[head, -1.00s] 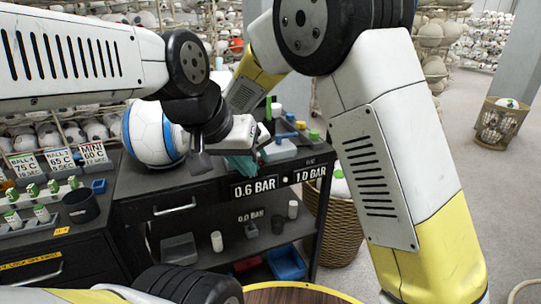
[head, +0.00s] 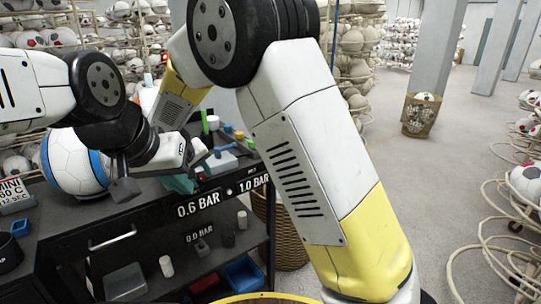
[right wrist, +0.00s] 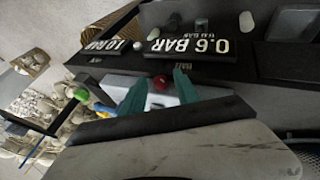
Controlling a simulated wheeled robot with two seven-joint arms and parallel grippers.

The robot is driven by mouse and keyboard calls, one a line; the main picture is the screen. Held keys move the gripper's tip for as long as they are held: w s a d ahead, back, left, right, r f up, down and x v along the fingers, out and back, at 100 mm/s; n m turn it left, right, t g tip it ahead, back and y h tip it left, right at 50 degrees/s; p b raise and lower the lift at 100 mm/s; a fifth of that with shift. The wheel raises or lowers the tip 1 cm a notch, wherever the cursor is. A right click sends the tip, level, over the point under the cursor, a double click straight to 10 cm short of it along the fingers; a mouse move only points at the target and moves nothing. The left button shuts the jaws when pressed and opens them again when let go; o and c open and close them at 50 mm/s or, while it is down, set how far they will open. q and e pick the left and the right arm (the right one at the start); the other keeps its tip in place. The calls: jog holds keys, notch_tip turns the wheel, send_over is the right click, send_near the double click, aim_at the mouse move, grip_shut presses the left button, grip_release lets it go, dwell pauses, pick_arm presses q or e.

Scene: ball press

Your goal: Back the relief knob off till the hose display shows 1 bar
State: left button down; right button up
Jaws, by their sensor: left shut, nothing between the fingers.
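A sign reading 0.6 BAR (head: 198,204) and one reading 1.0 BAR (head: 254,183) hang on the front edge of the black bench (head: 100,215). The 0.6 BAR sign also shows in the right wrist view (right wrist: 190,46). I cannot tell which is the hose display. In the head view those fingers are mostly hidden behind the wrist. My left gripper (head: 124,190) is shut and empty, above the bench front beside the ball.
A white and blue ball (head: 75,162) sits on the bench at left. Small green and blue parts (head: 226,130) stand behind the grippers. The lower shelf holds a blue bin (head: 243,274) and a faint 0.0 BAR sign (head: 198,237). A wicker basket (head: 290,235) stands right of the bench.

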jog(key=shift+w+d+r+m+g+y, duration=0.1)
jog(key=shift+w+d+m+g+y, duration=0.1)
jog(key=shift+g+y, duration=0.25)
jog(key=shift+w+d+r+m+g+y, duration=0.15)
jog(key=shift+g+y, duration=0.1)
jog(key=shift+y, duration=0.4)
jog(key=a+v, duration=0.1)
jog(key=v, duration=0.7)
jog(key=s+d+r+m, duration=0.1)
jog(key=s+d, duration=0.3)
jog(key=d, duration=0.5)
jog(key=s+d+r+m+y, duration=0.1)
jog(key=s+d+r+m, duration=0.1)
jog(key=d, duration=0.6)
jog(key=s+d+r+m, duration=0.1)
jog(key=s+d+r, duration=0.3)
jog(key=s+d, duration=0.3)
jog(key=shift+d+m, duration=0.35)
jog(key=shift+d, duration=0.95)
jog(key=shift+r, duration=0.15)
jog(key=s+d+f+m+t, duration=0.1)
jog(key=s+d, duration=0.4)
jog(key=s, duration=0.3)
jog(key=shift+s+f+m, duration=0.15)
jog(key=shift+f+m, duration=0.05)
jog(key=shift+m, duration=0.2)
